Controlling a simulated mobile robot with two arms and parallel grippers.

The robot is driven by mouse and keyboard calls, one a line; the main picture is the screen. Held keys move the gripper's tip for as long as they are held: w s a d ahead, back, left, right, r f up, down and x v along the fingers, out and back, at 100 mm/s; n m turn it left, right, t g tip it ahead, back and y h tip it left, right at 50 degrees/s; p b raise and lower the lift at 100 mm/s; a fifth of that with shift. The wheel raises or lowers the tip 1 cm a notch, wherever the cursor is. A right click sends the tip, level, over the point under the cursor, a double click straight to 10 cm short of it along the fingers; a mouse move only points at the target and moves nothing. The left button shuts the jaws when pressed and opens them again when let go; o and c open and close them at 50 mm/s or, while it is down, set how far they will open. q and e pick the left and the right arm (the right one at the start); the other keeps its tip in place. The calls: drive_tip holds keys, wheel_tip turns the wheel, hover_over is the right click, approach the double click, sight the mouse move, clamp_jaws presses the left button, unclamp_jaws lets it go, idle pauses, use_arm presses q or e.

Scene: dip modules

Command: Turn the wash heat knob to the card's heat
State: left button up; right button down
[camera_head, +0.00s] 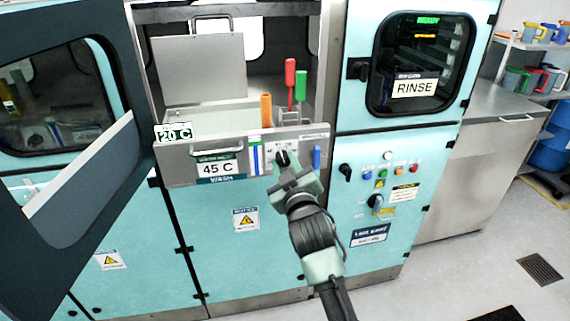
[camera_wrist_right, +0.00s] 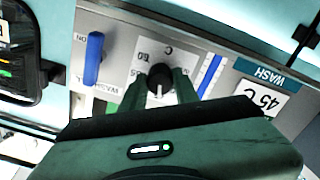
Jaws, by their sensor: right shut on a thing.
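The wash heat knob (camera_wrist_right: 160,76) is black with a white pointer mark and sits on a white dial plate (camera_wrist_right: 143,52) with small print. In the head view the dial plate (camera_head: 272,151) is on the wash tank's front panel, and my gripper mostly covers the knob. My right gripper (camera_head: 284,160) is shut on the knob; in the wrist view its green fingers (camera_wrist_right: 160,92) lie on either side of it. A white card (camera_head: 216,167) reading 45 C hangs on the panel above a WASH label. A green display (camera_head: 174,132) reads 20 C. My left gripper is out of view.
A blue lever (camera_head: 316,157) stands right of the dial, and a blue-striped gauge (camera_head: 255,158) stands left of it. Orange (camera_head: 266,110), red (camera_head: 290,83) and green (camera_head: 300,88) handles rise behind the panel. The RINSE cabinet (camera_head: 412,88) is at right.

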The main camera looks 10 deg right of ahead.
drive_tip(key=shift+f, duration=0.2)
drive_tip(key=c, duration=1.1)
unclamp_jaws()
drive_tip(key=shift+r, duration=0.1)
drive_tip(key=shift+o, duration=0.2)
drive_tip(key=s+b, duration=0.2)
drive_tip(key=s, duration=0.5)
drive_tip(key=shift+s+d, duration=0.15)
drive_tip(key=shift+s, duration=0.25)
